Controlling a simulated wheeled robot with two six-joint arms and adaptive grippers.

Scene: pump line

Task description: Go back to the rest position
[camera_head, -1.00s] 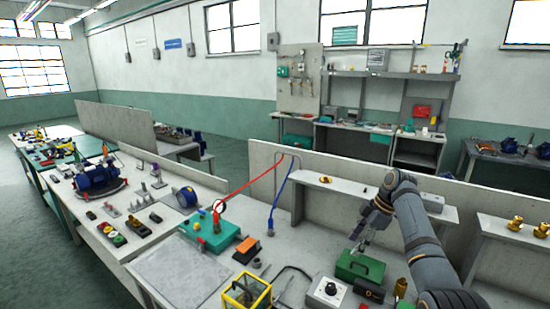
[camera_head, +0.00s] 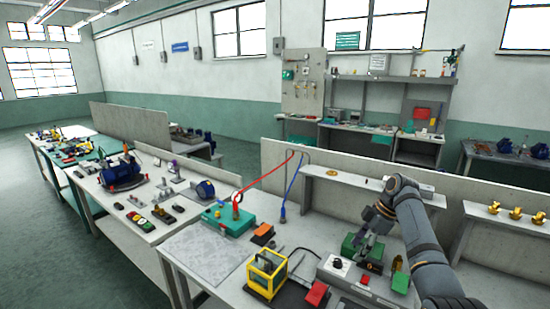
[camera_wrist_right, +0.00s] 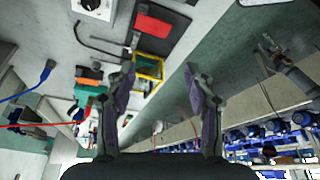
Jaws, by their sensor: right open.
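My right gripper (camera_head: 362,243) hangs from my bent right arm above the right part of the bench. In the head view its fingers overlap the green box (camera_head: 350,248); I cannot tell the gap between them. The right wrist view shows the two fingers (camera_wrist_right: 160,76) spread apart with nothing between them. My left gripper is in neither view.
The bench holds a yellow-framed box (camera_head: 252,282), a red block (camera_head: 316,294), a grey knob box (camera_head: 331,273) and a teal unit (camera_head: 218,222) with a red hose (camera_head: 266,177). A bare grey plate (camera_head: 205,250) lies at left. A low partition (camera_head: 420,195) stands behind.

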